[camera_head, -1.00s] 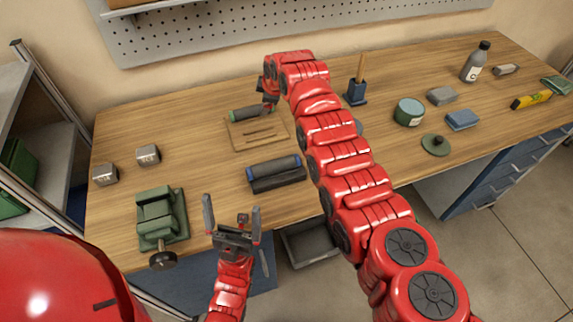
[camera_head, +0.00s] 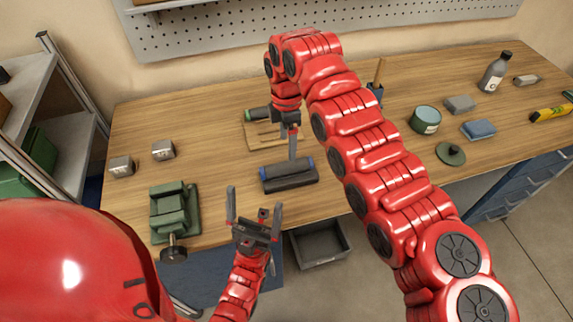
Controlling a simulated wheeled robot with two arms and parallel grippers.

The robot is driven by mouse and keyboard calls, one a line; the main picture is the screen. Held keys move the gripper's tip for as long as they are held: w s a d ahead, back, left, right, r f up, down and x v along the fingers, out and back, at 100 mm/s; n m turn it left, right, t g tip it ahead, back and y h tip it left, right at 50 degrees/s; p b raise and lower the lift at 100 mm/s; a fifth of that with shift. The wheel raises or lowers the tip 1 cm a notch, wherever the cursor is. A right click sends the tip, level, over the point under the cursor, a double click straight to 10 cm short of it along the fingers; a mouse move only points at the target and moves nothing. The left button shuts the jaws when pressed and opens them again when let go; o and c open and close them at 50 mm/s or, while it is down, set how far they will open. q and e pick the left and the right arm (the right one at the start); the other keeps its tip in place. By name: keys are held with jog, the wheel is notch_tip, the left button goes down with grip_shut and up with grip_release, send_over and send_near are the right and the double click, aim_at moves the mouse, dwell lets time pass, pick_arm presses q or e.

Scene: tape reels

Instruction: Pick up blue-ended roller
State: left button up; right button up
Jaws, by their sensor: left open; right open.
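The blue-ended roller (camera_head: 277,170) is dark grey with a blue end on each side. It lies in a dark cradle (camera_head: 291,183) near the middle of the table's front edge. My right gripper (camera_head: 292,151) points down at the roller's far side, about mid-length. Its fingers overlap in this view, and I cannot tell whether they touch the roller. It is open and holds nothing visible. My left gripper (camera_head: 254,205) is open and empty, in front of the table edge, left of and nearer than the cradle.
A green roller (camera_head: 256,114) lies on a wooden board (camera_head: 256,141) behind, partly hidden by my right arm. A green vise (camera_head: 172,212) and two metal blocks (camera_head: 163,151) stand left. A grey bin (camera_head: 320,243) sits below the table edge. A green tin (camera_head: 425,119) stands right.

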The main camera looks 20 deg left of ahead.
aim_at(286, 164)
notch_tip(286, 164, down, 3)
jog(key=shift+f+p, duration=0.2)
jog(key=shift+p, duration=0.3)
jog(key=shift+s+f+p, duration=0.1)
jog(key=shift+f+p, duration=0.25)
notch_tip(286, 164, down, 4)
jog(key=shift+s+a+f+p, duration=0.15)
jog(key=shift+f+p, duration=0.1)
jog(key=shift+p, duration=1)
jog(key=shift+f, duration=0.1)
grip_shut()
